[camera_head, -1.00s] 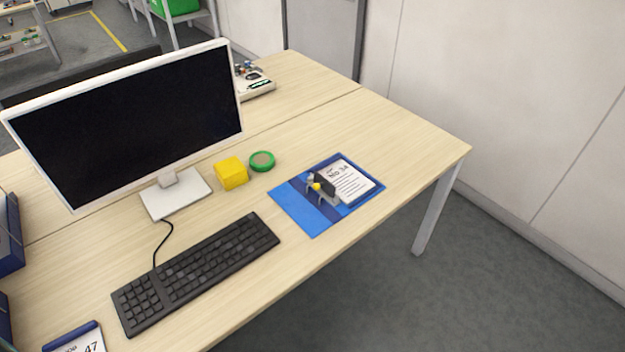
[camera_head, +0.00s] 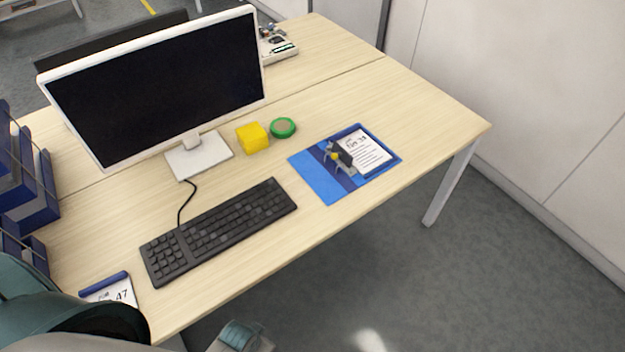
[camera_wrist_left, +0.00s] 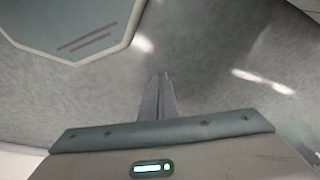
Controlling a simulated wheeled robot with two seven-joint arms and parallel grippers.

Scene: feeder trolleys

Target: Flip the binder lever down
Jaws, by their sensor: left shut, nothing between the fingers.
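An open blue binder (camera_head: 316,178) lies on the desk near its right front edge in the head view. Its dark metal lever mechanism (camera_head: 344,158) stands up from the middle, with a small yellow part on it. White printed sheets (camera_head: 366,151) lie on the binder's right side. My left gripper shows in the left wrist view (camera_wrist_left: 160,78), shut and empty, with only grey floor beyond its fingertips. It is away from the binder, which does not show in that view. My right gripper is not in view.
The desk (camera_head: 425,110) also holds a monitor (camera_head: 165,85), a keyboard (camera_head: 220,230), a yellow cube (camera_head: 252,138) and a green tape roll (camera_head: 283,128). Blue folders (camera_head: 40,190) stand at the left. The desk right of the binder is clear.

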